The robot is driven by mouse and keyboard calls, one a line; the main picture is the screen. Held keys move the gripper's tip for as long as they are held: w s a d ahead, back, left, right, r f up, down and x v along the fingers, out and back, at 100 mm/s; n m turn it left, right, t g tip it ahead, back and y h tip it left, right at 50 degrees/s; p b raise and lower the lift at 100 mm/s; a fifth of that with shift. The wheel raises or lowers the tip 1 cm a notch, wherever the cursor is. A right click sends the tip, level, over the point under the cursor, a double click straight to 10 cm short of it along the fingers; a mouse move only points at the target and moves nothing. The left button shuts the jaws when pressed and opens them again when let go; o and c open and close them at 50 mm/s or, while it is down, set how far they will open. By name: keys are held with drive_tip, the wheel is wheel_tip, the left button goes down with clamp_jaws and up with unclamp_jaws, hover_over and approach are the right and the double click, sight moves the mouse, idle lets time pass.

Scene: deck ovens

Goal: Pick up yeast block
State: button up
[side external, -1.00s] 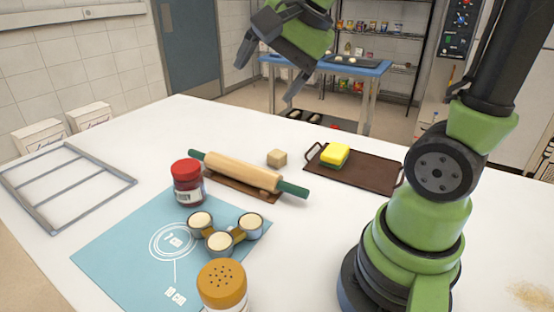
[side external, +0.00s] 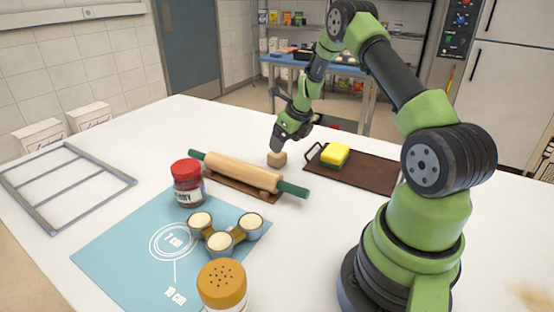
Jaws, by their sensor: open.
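The yeast block (side external: 277,160) is a small beige cube on the white table, between the rolling pin and the dark tray. My gripper (side external: 278,146) is open and points down at the block from just above. Its fingers partly cover the block's top. I cannot tell whether the fingers are around the block or only over it.
A rolling pin (side external: 235,170) with green handles lies left of the block on a brown board. A dark tray (side external: 370,172) with a yellow sponge (side external: 335,154) lies to the right. A red-lidded jar (side external: 187,183), measuring cups (side external: 220,243) and an orange-lidded shaker (side external: 222,286) stand nearer the camera.

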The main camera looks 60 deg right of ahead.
sight(277, 159)
drive_tip(key=shift+a+x, duration=0.1)
drive_tip(key=shift+x, duration=1.7)
drive_tip(key=shift+a+x, duration=0.15)
drive_tip(key=shift+x, duration=1.6)
drive_tip(key=shift+w+r, duration=0.1)
drive_tip(key=shift+w, duration=0.05)
drive_tip(key=shift+c, duration=0.4)
drive_tip(key=c, duration=0.9)
